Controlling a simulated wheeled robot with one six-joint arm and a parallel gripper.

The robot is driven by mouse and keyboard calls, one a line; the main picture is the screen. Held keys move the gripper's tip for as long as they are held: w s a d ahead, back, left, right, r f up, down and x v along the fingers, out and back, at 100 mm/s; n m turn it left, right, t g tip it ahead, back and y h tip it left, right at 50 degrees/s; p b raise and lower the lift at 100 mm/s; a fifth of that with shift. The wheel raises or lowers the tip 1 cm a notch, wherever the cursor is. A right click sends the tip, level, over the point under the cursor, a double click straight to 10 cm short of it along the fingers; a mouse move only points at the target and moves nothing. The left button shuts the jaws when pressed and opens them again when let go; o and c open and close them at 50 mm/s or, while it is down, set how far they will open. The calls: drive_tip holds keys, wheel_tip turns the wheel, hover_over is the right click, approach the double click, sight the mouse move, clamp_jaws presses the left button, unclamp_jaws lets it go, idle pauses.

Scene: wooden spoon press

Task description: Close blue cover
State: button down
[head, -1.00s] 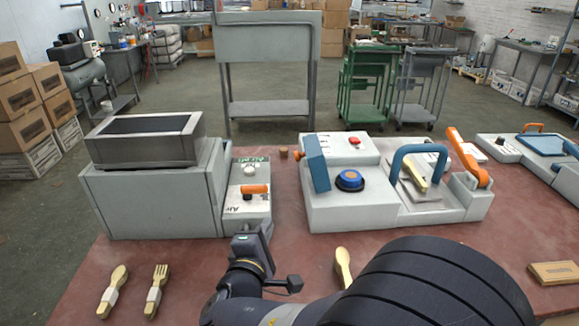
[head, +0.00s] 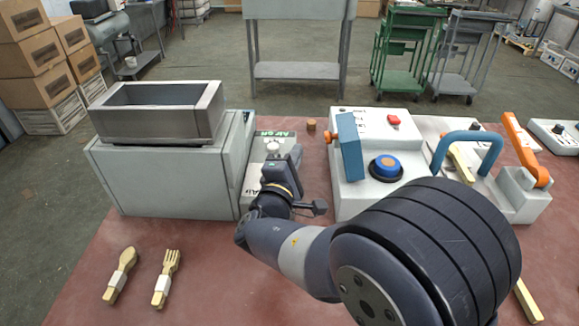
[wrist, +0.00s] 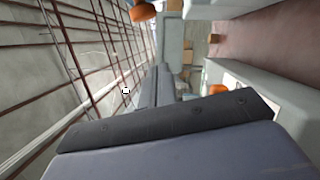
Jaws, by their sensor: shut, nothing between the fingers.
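The blue cover (head: 349,146) is a flat blue plate. It stands nearly upright, raised beside the round blue button (head: 386,167) on the pale machine (head: 350,200). An orange knob (head: 330,137) sticks out at its left. The button is uncovered. My gripper (head: 283,165) is shut and empty, left of the cover and apart from it, in front of the air box. In the wrist view its dark fingers (wrist: 160,85) point ahead. Two orange parts show there, but I cannot tell which ones they are. The blue cover is not clear in that view.
A grey box with a metal hopper (head: 160,112) stands left, beside the air box (head: 258,165). A blue handle (head: 470,140) and an orange lever (head: 526,150) are at the right. A wooden spoon (head: 120,275) and fork (head: 166,278) lie front left on the red table (head: 215,285).

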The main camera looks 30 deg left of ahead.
sight(344, 151)
drive_tip(key=shift+w+d+r+p, duration=0.2)
drive_tip(key=shift+w+d+r, duration=0.15)
drive_tip(key=shift+w+d, duration=0.5)
drive_tip(key=shift+w+d+r+p, duration=0.25)
drive_tip(key=shift+w+d, duration=0.4)
drive_tip(key=shift+w, duration=0.35)
drive_tip(key=shift+r+b, duration=0.1)
drive_tip(key=shift+b, duration=0.2)
